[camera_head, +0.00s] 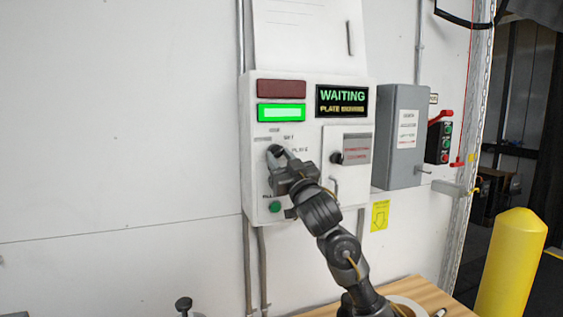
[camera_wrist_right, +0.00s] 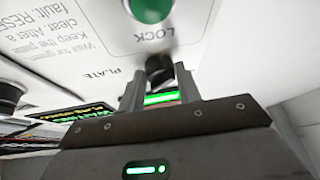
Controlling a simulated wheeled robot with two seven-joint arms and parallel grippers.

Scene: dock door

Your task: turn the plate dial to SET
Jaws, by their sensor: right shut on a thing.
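The white control panel (camera_head: 310,205) hangs on the wall in the head view. The plate dial (camera_head: 273,151) is a dark knob on its left half, near small SET and PLATE lettering. My right gripper (camera_head: 281,159) reaches it from below right and covers most of it. In the right wrist view the black dial (camera_wrist_right: 159,70) sits between the two fingers of my right gripper (camera_wrist_right: 160,82), which is shut on it. The way the dial points is hidden. My left gripper is not in view.
The panel display (camera_head: 342,101) reads WAITING, with a smaller line below. A green lamp (camera_head: 281,113) is lit under a dark red one (camera_head: 281,88). A green button (camera_head: 275,207) sits below the dial. A grey box (camera_head: 399,137) and yellow bollard (camera_head: 511,262) stand to the right.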

